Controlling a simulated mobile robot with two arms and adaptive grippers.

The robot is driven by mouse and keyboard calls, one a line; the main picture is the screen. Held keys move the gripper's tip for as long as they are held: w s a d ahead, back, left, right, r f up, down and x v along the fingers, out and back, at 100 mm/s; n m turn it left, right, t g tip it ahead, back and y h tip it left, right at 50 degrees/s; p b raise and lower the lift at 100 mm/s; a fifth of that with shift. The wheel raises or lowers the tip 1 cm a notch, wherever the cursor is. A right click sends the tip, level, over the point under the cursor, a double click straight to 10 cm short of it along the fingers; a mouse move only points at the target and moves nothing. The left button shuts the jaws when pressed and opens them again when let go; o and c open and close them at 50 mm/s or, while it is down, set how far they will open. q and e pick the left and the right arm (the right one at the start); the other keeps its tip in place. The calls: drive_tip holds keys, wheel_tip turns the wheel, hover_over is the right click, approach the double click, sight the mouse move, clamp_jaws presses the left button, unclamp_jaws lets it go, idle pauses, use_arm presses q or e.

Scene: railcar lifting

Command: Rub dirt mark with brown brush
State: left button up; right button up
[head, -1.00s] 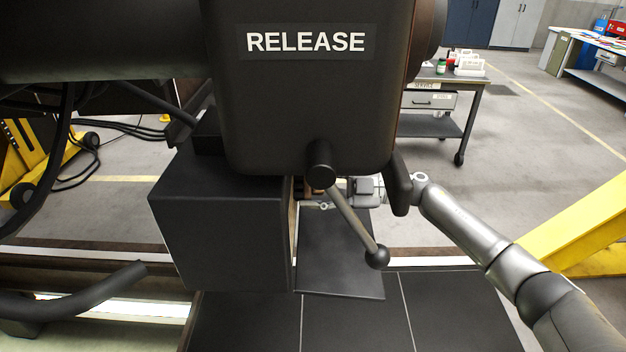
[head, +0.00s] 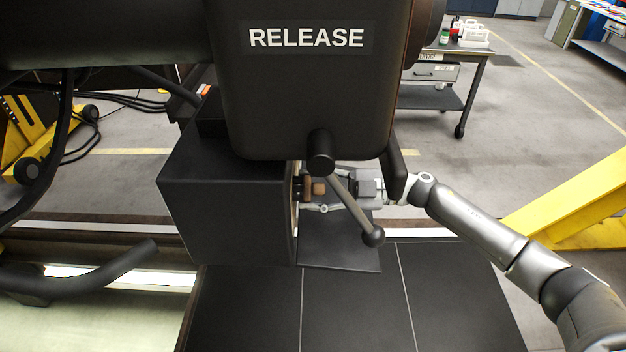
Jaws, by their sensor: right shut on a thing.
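My right gripper (head: 330,192) reaches in from the right, behind the release lever, and is shut on the brown brush (head: 313,187). The brush is at the open right side of a black box (head: 225,208); its far end is partly hidden by the box edge. I cannot tell whether it touches a surface inside. The dirt mark is not visible from here. My left gripper is not in view.
A black housing labelled RELEASE (head: 305,90) hangs above, with a ball-ended lever (head: 372,236) in front of my right gripper. An opened black door panel (head: 340,252) lies below. A service cart (head: 440,85) stands behind; yellow jacks flank the sides.

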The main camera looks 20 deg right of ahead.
drive_tip(key=shift+s+a+f, duration=0.1)
drive_tip(key=shift+s+a, duration=0.05)
drive_tip(key=shift+s, duration=0.35)
drive_tip(key=shift+s+a, duration=0.15)
drive_tip(key=shift+s, duration=0.3)
drive_tip(key=shift+s+a, duration=0.25)
drive_tip(key=shift+s, duration=0.6)
drive_tip(key=shift+w+d, duration=0.1)
drive_tip(key=shift+d, duration=0.05)
drive_tip(key=b, duration=0.1)
approach(292, 202)
drive_tip(key=shift+w+f, duration=0.3)
drive_tip(key=shift+w, duration=0.1)
